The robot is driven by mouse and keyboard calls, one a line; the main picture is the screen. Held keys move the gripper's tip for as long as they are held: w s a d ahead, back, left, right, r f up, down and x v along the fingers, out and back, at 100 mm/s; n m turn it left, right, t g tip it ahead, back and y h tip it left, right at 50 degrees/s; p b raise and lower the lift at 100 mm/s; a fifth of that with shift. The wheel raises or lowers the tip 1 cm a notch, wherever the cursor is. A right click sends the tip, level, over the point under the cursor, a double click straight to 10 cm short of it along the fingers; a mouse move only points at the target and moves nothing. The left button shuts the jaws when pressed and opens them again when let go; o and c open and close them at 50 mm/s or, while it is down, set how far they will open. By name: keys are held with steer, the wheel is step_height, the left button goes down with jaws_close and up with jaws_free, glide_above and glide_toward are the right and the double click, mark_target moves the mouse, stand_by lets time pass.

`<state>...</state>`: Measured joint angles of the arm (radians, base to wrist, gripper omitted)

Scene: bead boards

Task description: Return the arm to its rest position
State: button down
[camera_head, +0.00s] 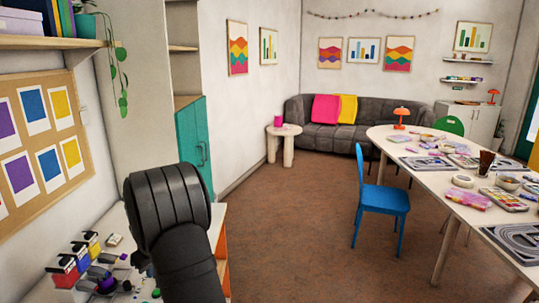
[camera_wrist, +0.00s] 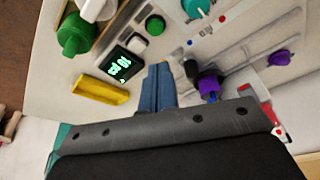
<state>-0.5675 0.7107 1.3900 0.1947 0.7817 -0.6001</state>
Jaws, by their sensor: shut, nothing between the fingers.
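My gripper (camera_wrist: 158,72) shows in the wrist view, its blue-grey fingers shut together with nothing between them. It is over the pale work surface (camera_wrist: 45,85), apart from the items around it as far as I can tell. In the head view a dark link of my arm (camera_head: 172,210) rises at lower left and hides part of the work table (camera_head: 115,222). The gripper itself cannot be made out there.
Around the fingers lie a yellow block (camera_wrist: 100,90), a small display with green digits (camera_wrist: 119,66), a green bottle-like item (camera_wrist: 76,34) and purple pieces (camera_wrist: 208,84). A pinboard (camera_head: 40,140) hangs at left. A blue chair (camera_head: 382,198) stands on open floor at right.

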steer(key=shift+f, duration=3.45)
step_height(320, 180, up, 6)
steer(key=shift+r, duration=0.1)
step_height(320, 180, down, 6)
steer(key=shift+s+r, duration=0.1)
steer(key=shift+r, duration=0.15)
steer(key=shift+f, duration=0.2)
steer(key=d+r+n+g+y, duration=0.1)
steer(key=d+r+n, duration=0.3)
steer(key=r, duration=0.7)
steer(key=d+r+n+g+y, duration=0.1)
steer(key=d+r+n, duration=0.1)
steer(key=d+r, duration=0.6)
steer(key=a+f, duration=0.1)
steer(key=a, duration=0.1)
steer(key=a+f, duration=0.2)
steer(key=shift+w+f, duration=0.15)
steer(key=shift+w, duration=0.05)
